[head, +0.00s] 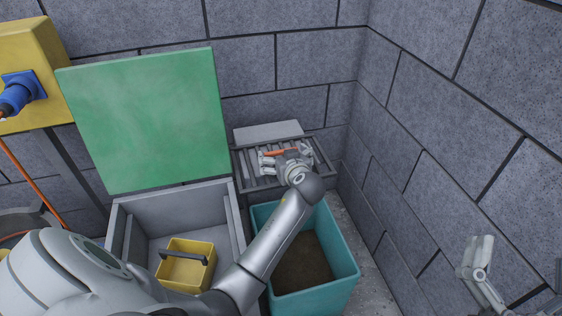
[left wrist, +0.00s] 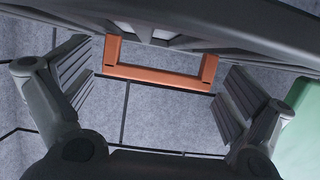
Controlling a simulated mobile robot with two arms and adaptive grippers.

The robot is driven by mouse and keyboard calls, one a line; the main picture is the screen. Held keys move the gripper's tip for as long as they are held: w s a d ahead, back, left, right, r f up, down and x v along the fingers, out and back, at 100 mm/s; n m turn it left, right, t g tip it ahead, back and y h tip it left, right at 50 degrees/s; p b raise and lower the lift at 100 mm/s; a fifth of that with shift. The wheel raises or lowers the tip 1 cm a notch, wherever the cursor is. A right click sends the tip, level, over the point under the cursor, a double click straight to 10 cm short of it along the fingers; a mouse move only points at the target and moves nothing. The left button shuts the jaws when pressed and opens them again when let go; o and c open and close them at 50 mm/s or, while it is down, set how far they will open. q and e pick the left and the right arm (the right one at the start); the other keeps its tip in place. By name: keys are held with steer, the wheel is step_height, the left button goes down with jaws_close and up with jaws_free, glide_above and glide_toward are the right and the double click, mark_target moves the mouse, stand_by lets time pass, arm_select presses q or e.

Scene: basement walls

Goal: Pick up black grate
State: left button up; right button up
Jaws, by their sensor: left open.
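The black grate (head: 250,176) is a dark slatted frame at the wall behind the teal bin. It has an orange handle (head: 272,153), partly hidden by my left gripper (head: 284,158). In the left wrist view, the handle (left wrist: 160,77) lies between the two spread fingers of my left gripper (left wrist: 158,72), with a gap on each side. The dark grate frame (left wrist: 215,25) crosses the top of that view. My left gripper is open and holds nothing. My right gripper (head: 480,258) shows at the lower right, apart from everything; its jaw state is unclear.
The teal bin (head: 350,260) with brown contents stands under my left arm. Left of it is a grey box (head: 130,222) with a raised green lid (head: 150,120) and a yellow basket (head: 182,270) inside. A yellow unit (head: 30,60) stands far left. Block walls (head: 450,130) close off the back and right.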

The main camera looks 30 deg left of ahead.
arm_select(q)
steer(key=shift+r, duration=0.1)
steer(key=c, duration=1)
